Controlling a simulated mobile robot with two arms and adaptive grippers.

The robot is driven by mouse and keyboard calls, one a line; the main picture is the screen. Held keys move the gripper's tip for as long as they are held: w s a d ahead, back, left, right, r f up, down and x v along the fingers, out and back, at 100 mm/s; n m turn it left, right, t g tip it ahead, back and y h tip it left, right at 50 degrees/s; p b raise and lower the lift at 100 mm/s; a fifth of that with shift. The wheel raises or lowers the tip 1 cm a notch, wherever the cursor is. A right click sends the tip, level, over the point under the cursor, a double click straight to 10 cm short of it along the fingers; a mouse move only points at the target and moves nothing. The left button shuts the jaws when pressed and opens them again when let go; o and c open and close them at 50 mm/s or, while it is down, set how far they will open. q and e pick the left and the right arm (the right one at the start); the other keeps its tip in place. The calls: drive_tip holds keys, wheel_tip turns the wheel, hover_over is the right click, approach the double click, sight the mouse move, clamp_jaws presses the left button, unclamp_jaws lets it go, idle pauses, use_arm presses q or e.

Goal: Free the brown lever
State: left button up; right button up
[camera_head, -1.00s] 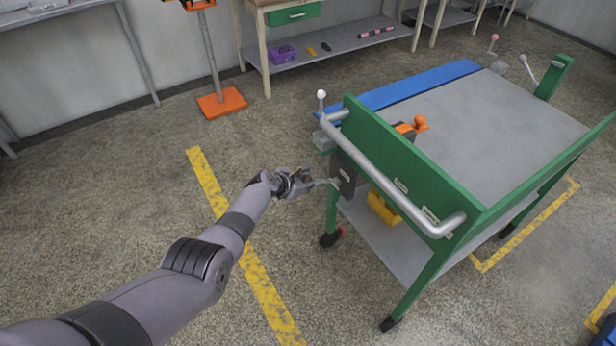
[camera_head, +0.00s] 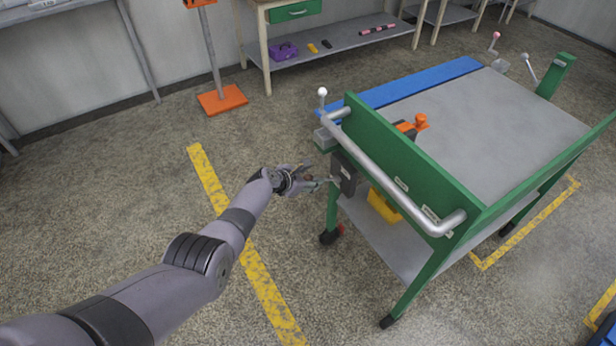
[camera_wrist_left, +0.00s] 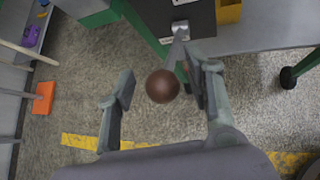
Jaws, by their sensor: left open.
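The brown lever shows in the left wrist view as a round brown knob (camera_wrist_left: 162,86) on a flat grey metal arm (camera_wrist_left: 177,42). The arm comes out of a dark box (camera_head: 343,174) on the near left leg of the green cart. My left gripper (camera_head: 304,178) is open beside this box. In the left wrist view its two fingers (camera_wrist_left: 160,76) stand either side of the knob, with the right finger closer to it. I cannot tell whether that finger touches. In the head view the gripper mostly hides the knob. My right gripper is not in view.
The green cart (camera_head: 400,160) has a grey handle bar (camera_head: 385,170) above the box and a white-knobbed lever (camera_head: 322,98) at its corner. A yellow object (camera_head: 384,205) sits under its top. An orange-based stand (camera_head: 222,99) is behind. The floor left of the cart is clear.

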use_arm(q)
drive_tip(key=shift+s, duration=0.15)
drive_tip(key=v, duration=1.2)
idle(0.6)
drive_tip(key=s+a+f+m+g+y, duration=0.25)
drive_tip(key=s+f+m, duration=0.45)
drive_tip(key=s+f, duration=0.6)
drive_tip(key=s+a+f+m+g+y, duration=0.2)
drive_tip(key=s+a+f+m, duration=0.3)
drive_tip(key=s+f, duration=0.85)
drive_tip(key=s+a+f+m+g, duration=0.1)
drive_tip(key=s+f+m, duration=0.4)
drive_tip(key=s, duration=0.4)
drive_tip(key=s+a+f+m+g+y, duration=0.1)
drive_tip(key=s+f+m, duration=0.4)
drive_tip(key=s, duration=0.5)
drive_tip(key=s+a+f+m+g, duration=0.1)
drive_tip(key=s+a+f+m, duration=0.2)
drive_tip(key=s, duration=0.7)
drive_tip(key=f+m, duration=0.2)
drive_tip(key=m, duration=0.2)
drive_tip(key=shift+s, duration=0.2)
